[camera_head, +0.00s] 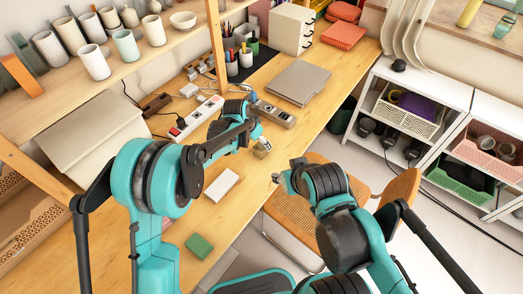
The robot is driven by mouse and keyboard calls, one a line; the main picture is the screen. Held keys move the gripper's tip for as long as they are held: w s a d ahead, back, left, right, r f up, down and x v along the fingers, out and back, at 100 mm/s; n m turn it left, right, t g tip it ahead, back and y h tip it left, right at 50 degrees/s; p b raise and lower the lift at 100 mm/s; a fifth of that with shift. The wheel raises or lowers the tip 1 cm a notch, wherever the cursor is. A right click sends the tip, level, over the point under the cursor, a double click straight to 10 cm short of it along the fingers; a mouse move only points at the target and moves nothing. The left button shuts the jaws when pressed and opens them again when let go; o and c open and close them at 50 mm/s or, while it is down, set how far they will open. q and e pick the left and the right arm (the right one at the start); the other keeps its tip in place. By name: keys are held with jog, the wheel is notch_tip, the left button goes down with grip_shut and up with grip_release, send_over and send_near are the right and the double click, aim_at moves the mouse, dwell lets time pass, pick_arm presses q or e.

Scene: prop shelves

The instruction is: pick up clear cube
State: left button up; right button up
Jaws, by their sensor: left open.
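A small pale, see-through-looking block (262,148), which seems to be the clear cube, sits on the wooden desk (185,222) near its front edge. My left gripper (256,130) is open and just behind this block; its fingers are small and partly hidden by my own arm. I cannot tell whether they touch it. My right gripper (279,178) is over the desk's front edge, nearer than the block, and its finger opening is not clear.
A white flat box (222,185) and a green block (199,246) lie on the desk. Power strips (196,118), a grey laptop-like slab (298,82) and pen cups (246,57) stand behind. A wicker chair (300,205) is below the desk edge.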

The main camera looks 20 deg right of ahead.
aim_at(261, 146)
pick_arm(q)
jog(key=x, duration=0.1)
jog(key=b+x, duration=0.1)
jog(key=x, duration=0.1)
jog(key=b+x, duration=0.1)
jog(key=shift+s+a+f, duration=0.15)
jog(key=shift+f, duration=0.55)
jog(key=shift+r, duration=0.15)
jog(key=c, duration=1.5)
